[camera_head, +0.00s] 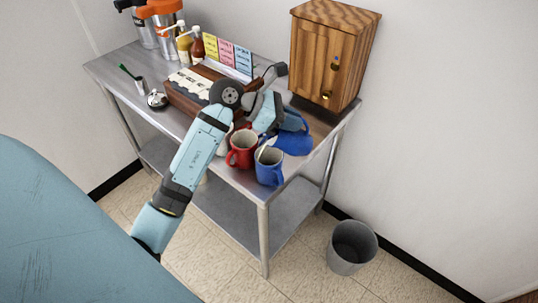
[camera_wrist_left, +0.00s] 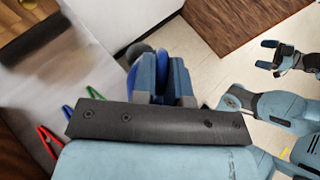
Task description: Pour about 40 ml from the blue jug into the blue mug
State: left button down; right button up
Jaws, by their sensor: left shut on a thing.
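The blue jug (camera_head: 292,140) is at the front right of the steel table, with my left gripper (camera_head: 266,112) shut on it. It looks tilted, and the gripper hides part of it. In the left wrist view the jug (camera_wrist_left: 181,78) shows behind the fingers (camera_wrist_left: 163,80). The blue mug (camera_head: 269,170) stands upright at the table's front edge, just below the jug in the picture. A pale strip shows at the mug's rim; I cannot tell whether it is liquid. My right gripper (camera_wrist_left: 279,55) is open and empty in the left wrist view.
A red mug (camera_head: 242,150) stands left of the blue mug, with a white one partly hidden beside it. A wooden cabinet (camera_head: 326,58) stands at the back right. A wooden box (camera_head: 188,92), bottles and dispensers stand farther left. A grey bin (camera_head: 351,248) is on the floor.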

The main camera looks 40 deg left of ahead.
pick_arm(q)
jog(key=shift+w+d, duration=0.3)
jog(key=shift+d, duration=0.05)
jog(key=shift+w+d+r, duration=0.1)
jog(key=shift+w+d, duration=0.15)
jog(key=shift+d, duration=0.1)
jog(key=shift+r+t+h+b, duration=0.2)
jog(key=shift+t+h+b, duration=0.15)
jog(key=shift+b, duration=0.3)
dwell(0.7)
